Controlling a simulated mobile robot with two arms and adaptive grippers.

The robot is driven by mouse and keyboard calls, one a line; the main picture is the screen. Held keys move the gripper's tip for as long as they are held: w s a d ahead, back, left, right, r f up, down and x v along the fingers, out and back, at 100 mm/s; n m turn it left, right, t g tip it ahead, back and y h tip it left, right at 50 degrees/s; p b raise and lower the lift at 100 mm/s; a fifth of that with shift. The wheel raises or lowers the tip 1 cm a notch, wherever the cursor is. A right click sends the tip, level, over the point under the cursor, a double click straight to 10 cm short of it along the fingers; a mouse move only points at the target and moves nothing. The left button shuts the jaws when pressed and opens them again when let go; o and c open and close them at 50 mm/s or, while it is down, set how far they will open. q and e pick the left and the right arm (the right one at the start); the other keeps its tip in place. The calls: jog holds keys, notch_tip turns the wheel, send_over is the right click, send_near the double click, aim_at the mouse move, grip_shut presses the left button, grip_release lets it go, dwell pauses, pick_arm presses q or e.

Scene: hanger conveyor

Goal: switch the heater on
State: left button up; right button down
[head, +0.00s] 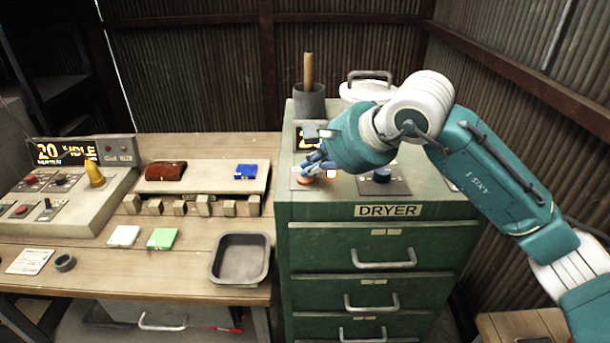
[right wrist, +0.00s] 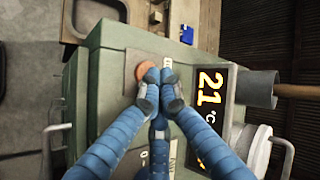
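The green dryer cabinet (head: 300,211), labelled DRYER, stands right of the table. On its top is a round orange-brown button or knob (head: 304,183) on a grey plate; it also shows in the right wrist view (right wrist: 144,70). My right gripper (head: 319,167) reaches down to it, blue fingers drawn together, tips right at its edge with nothing seen between them. I cannot tell whether they touch it. A display (right wrist: 208,100) beside it reads 21 °C. A dark blue knob (head: 381,175) sits on another plate to the right. My left gripper is not in view.
A grey cup (head: 309,103) with a wooden handle and a white lidded pot (head: 366,91) stand at the back of the cabinet top. On the table are a grey tray (head: 240,259) and a control console (head: 60,205). Corrugated walls close in behind and at right.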

aim_at(312, 178)
jog(key=shift+r+p, duration=1.2)
jog(key=shift+r, duration=1.95)
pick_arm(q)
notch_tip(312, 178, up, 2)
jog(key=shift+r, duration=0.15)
